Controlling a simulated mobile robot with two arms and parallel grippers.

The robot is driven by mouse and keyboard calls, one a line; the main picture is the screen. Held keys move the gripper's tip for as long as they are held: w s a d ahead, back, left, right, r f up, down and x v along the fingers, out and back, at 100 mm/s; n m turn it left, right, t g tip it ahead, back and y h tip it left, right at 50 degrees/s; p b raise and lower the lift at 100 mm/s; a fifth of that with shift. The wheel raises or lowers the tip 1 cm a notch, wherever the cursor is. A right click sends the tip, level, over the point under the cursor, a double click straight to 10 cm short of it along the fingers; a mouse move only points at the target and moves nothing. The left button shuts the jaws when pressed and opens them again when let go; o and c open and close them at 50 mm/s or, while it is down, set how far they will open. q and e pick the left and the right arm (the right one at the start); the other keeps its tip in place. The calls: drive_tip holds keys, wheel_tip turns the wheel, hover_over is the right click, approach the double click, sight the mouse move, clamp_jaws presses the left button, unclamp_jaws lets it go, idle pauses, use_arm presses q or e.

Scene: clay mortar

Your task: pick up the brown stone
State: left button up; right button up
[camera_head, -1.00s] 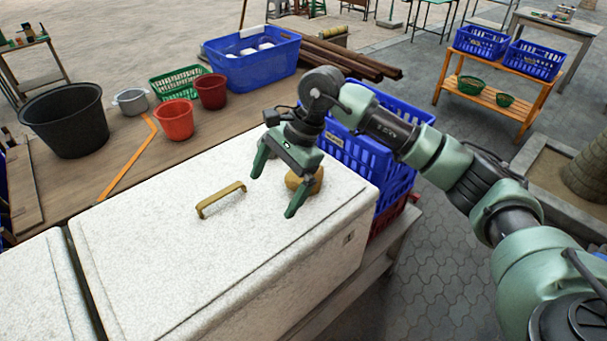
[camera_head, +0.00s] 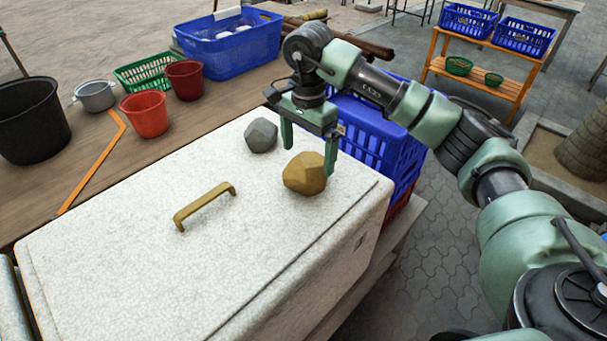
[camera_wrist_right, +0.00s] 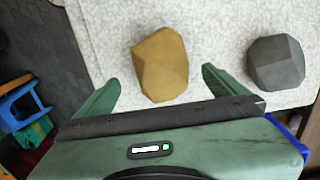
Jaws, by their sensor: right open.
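The brown stone (camera_head: 305,174) is a faceted, ochre-brown lump on the right part of the white box lid (camera_head: 120,235). It also shows in the right wrist view (camera_wrist_right: 160,65), ahead of and between the two green fingers. My right gripper (camera_head: 309,160) is open and empty, its fingers pointing down by the far side of the brown stone. In the right wrist view the gripper (camera_wrist_right: 160,90) has the stone roughly centred between its fingertips. Whether a finger touches it I cannot tell. My left gripper is out of view.
A grey stone (camera_head: 261,135) lies just behind and left of the brown one. A brass handle (camera_head: 204,205) rises from the lid. Red cups (camera_head: 146,115), a black bucket (camera_head: 30,120) and a blue basket (camera_head: 230,45) stand behind. A blue crate (camera_head: 375,140) adjoins the lid's right edge.

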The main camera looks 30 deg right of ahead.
sight(308, 172)
drive_tip(key=shift+f+p, duration=0.4)
drive_tip(key=shift+f, duration=0.55)
wheel_tip(308, 172, down, 4)
drive_tip(key=p, duration=0.2)
drive_tip(key=shift+f+p, duration=0.2)
drive_tip(key=shift+p, duration=0.1)
drive_tip(key=shift+w+f, duration=0.1)
drive_tip(key=shift+f, duration=0.35)
drive_tip(key=c, duration=2.1)
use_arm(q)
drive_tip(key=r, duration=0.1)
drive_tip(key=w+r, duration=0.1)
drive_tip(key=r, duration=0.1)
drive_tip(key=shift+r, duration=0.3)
use_arm(e)
drive_tip(key=shift+r, duration=0.15)
